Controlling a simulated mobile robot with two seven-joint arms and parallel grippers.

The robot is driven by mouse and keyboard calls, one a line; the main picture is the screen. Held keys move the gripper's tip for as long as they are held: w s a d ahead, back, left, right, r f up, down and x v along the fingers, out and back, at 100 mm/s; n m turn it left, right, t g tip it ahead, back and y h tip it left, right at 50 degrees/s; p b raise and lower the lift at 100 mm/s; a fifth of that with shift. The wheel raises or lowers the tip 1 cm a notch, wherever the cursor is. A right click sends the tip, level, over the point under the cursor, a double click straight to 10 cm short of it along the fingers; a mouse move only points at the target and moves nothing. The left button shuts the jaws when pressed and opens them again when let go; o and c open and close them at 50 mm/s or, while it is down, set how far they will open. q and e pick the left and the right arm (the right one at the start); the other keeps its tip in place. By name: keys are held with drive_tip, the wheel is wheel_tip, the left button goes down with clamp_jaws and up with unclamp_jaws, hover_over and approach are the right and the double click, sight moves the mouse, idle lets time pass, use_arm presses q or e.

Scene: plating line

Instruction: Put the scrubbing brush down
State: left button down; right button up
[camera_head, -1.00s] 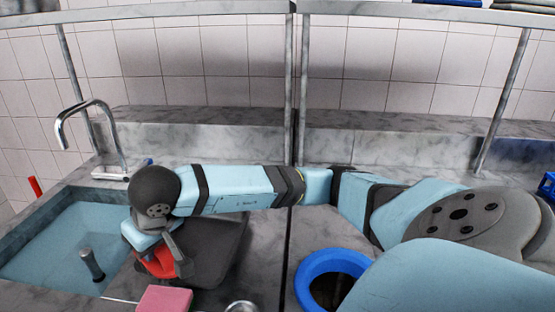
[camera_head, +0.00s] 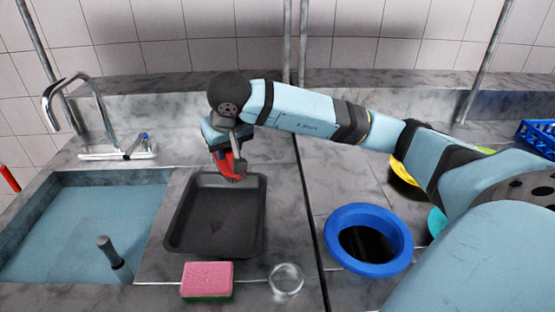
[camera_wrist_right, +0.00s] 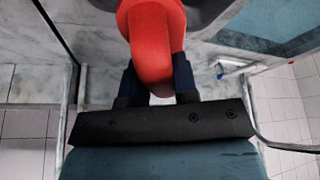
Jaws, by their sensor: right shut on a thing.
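My right gripper (camera_head: 228,158) is at the far edge of a dark rectangular tray (camera_head: 172,240). It is shut on the red scrubbing brush (camera_head: 223,164), which points down towards the tray's back rim. Whether the brush touches the tray or counter is unclear in the head view. In the right wrist view the red handle (camera_wrist_right: 152,30) sits between the dark fingers of my right gripper (camera_wrist_right: 158,85). A dark shape lies beyond the handle at the top of that view; I cannot tell if it is brush or tray. My left gripper is not in view.
A sink (camera_head: 85,235) with a tap (camera_head: 100,115) lies left of the tray. A pink sponge (camera_head: 208,277) and a clear glass (camera_head: 286,279) are in front. A blue ring (camera_head: 346,265) surrounds a dark opening at right. Marble counter behind the tray is clear.

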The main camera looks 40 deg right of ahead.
drive_tip(key=w+d+r+m+h+p, duration=0.1)
drive_tip(key=d+r+m, duration=0.3)
drive_tip(key=d, duration=0.5)
drive_tip(key=w+d+r+m+h, duration=0.1)
drive_tip(key=w+d+r, duration=0.1)
drive_tip(key=d+r, duration=0.55)
drive_tip(key=shift+g, duration=0.4)
drive_tip(key=f, duration=1.4)
drive_tip(key=d+f, duration=0.1)
drive_tip(key=f, duration=0.6)
drive_tip(key=shift+s+d+f, duration=0.1)
drive_tip(key=shift+f, duration=0.1)
drive_tip(key=shift+f+b, duration=0.2)
drive_tip(key=shift+b, duration=0.15)
drive_tip(key=o, duration=0.8)
drive_tip(key=shift+o, duration=0.2)
drive_tip(key=shift+r, duration=0.2)
